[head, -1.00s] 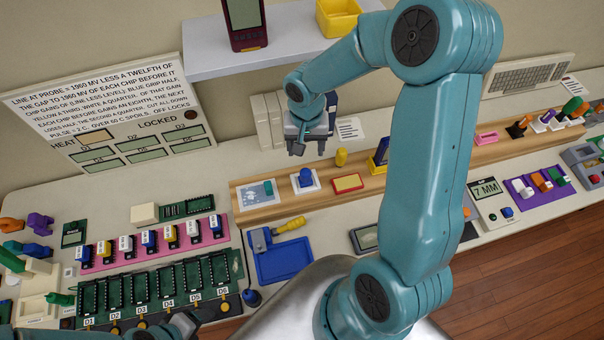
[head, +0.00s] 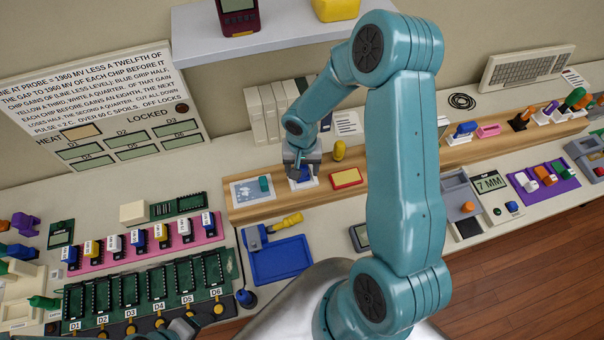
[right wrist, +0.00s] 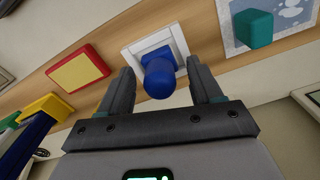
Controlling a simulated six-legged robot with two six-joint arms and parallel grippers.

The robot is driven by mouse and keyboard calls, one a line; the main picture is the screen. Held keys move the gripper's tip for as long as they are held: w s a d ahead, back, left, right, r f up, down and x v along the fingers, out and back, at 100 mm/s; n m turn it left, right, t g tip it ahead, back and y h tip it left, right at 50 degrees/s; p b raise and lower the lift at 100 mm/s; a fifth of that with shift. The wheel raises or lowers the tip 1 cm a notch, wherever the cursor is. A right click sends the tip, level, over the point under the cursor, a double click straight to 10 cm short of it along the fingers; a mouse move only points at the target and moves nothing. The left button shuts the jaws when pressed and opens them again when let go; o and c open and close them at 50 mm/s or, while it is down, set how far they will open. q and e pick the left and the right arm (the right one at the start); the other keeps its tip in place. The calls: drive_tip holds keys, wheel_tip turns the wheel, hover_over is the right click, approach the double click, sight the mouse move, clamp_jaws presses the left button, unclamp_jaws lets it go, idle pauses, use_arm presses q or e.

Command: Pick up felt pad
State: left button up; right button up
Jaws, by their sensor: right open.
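A blue round-topped piece (right wrist: 158,76), possibly the felt pad, sits on a white square (right wrist: 150,45) on the wooden shelf strip; I cannot tell its material. In the head view the same blue piece (head: 306,175) is partly covered by my right gripper (head: 301,176). In the right wrist view my right gripper (right wrist: 162,85) is open, with one finger on each side of the blue piece and a gap visible at both sides. Only a small part of my left gripper (head: 190,324) shows at the bottom edge of the head view; its jaws are unclear.
A yellow peg (head: 339,151) stands behind. A blue tray (head: 282,262) lies in front.

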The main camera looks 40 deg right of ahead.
sight(302, 166)
drive_tip(key=shift+r, duration=0.15)
drive_tip(key=shift+s, duration=0.1)
drive_tip(key=c, duration=1.2)
wheel_tip(302, 166, up, 7)
drive_tip(key=p, duration=0.4)
drive_tip(key=shift+p, duration=0.3)
wheel_tip(302, 166, up, 13)
